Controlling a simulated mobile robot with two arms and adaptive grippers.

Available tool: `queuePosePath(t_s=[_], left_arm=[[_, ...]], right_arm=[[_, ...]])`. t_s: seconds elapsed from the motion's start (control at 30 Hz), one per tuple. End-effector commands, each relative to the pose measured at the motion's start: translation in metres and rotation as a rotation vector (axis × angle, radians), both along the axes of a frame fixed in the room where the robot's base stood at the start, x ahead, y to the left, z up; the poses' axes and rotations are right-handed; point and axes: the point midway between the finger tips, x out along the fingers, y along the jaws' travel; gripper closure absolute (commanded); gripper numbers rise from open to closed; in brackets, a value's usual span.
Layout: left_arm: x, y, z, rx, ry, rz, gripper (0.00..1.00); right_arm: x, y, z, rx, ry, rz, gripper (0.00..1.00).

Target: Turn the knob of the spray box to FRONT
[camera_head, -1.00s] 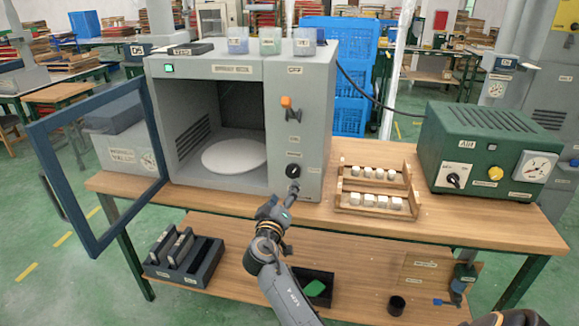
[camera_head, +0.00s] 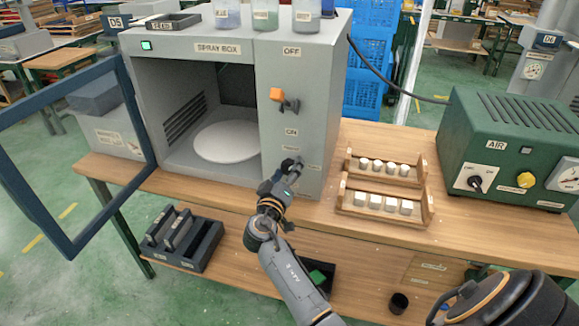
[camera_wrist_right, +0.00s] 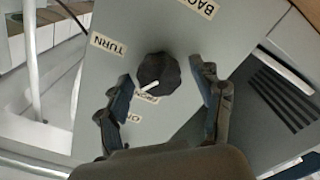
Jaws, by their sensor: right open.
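The grey spray box (camera_head: 306,80) stands on the wooden table. Its black knob (camera_wrist_right: 158,72) shows in the right wrist view, with a white pointer line aimed to the lower left, between the TURN label (camera_wrist_right: 108,45) and the partly covered FRONT label (camera_wrist_right: 147,97), closer to FRONT. A BACK label (camera_wrist_right: 200,6) is at the top. My right gripper (camera_wrist_right: 161,76) is open, one finger on each side of the knob, with visible gaps. In the head view my right gripper (camera_head: 289,166) is at the lower front panel and hides the knob. My left gripper is not in view.
An orange-tipped lever (camera_head: 277,95) sits on the panel above the knob. A wooden rack (camera_head: 385,205) of white cubes stands close on the right, and the green AIR box (camera_head: 505,140) farther right. The spray box door (camera_head: 140,115) hangs open on the left.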

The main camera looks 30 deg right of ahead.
Motion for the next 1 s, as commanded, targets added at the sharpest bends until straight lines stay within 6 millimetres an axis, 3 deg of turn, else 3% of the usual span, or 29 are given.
queuePosePath(t_s=[0.13, 0.17, 0.4, 0.73, 1.0], left_arm=[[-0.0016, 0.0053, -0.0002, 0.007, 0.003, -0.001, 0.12], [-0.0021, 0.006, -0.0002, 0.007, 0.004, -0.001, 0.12], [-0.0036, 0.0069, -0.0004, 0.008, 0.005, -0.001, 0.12], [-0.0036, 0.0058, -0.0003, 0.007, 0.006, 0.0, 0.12], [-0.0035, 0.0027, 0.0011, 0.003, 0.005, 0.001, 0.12]], right_arm=[[0.0, 0.0001, -0.0002, 0.0, 0.0, 0.0, 0.34], [0.0, 0.0001, -0.0002, 0.0, 0.0, 0.0, 0.38], [0.0001, -0.0001, -0.0001, 0.0, 0.0, 0.0, 0.87], [0.0002, -0.0001, -0.0001, -0.027, 0.03, 0.001, 0.88], [0.0005, 0.0001, 0.0001, -0.132, 0.152, 0.002, 0.88]])
